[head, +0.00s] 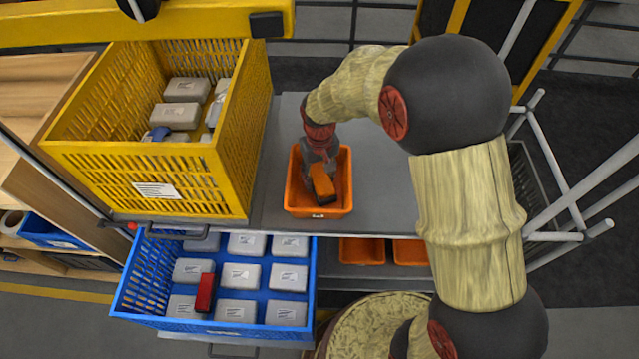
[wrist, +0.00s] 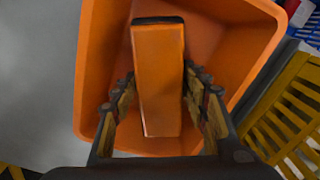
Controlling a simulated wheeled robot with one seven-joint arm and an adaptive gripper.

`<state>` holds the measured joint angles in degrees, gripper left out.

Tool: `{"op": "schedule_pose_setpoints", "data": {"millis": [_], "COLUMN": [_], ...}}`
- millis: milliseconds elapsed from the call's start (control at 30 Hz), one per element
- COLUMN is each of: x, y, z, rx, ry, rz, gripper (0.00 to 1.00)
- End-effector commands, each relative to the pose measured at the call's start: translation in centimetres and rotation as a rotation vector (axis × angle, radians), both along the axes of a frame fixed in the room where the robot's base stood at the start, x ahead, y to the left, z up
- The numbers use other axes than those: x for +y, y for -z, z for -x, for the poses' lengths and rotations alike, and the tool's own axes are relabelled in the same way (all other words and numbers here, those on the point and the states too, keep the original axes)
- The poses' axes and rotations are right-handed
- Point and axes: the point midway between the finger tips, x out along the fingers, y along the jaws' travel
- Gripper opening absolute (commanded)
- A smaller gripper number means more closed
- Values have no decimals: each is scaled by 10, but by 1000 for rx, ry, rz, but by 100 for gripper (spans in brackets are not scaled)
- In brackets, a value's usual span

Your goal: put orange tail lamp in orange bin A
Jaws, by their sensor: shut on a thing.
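The orange tail lamp (wrist: 158,80) is a long orange block with a dark end. It also shows in the head view (head: 322,184), tilted inside the outline of the orange bin (head: 333,211). My gripper (wrist: 160,105) is shut on the lamp, with a finger on each long side. The bin surrounds the lamp in the wrist view (wrist: 96,60). I cannot tell whether the lamp touches the bin floor. The bin's letter is not readable.
The bin stands on a grey shelf (head: 385,193). A yellow crate (head: 235,150) with grey boxes is to its left. A blue crate (head: 310,318) below holds grey boxes and a red block (head: 205,292). More orange bins (head: 361,251) sit underneath.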

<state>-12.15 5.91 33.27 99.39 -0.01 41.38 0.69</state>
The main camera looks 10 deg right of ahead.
Motion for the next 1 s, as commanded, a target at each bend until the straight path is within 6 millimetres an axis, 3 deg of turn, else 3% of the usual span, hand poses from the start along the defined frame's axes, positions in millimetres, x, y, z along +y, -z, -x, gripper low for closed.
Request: {"op": "schedule_pose_setpoints", "data": {"millis": [33, 167, 533, 567, 867, 1000], "x": [0, 0, 0, 0, 0, 0], "y": [12, 28, 31, 31, 31, 31], "z": [1, 0, 0, 0, 0, 0], "rx": [2, 1, 0, 1, 1, 1], "ry": [0, 0, 0, 0, 0, 0], "rz": [0, 0, 0, 0, 0, 0], "gripper": [12, 12, 12, 45, 62, 63]}}
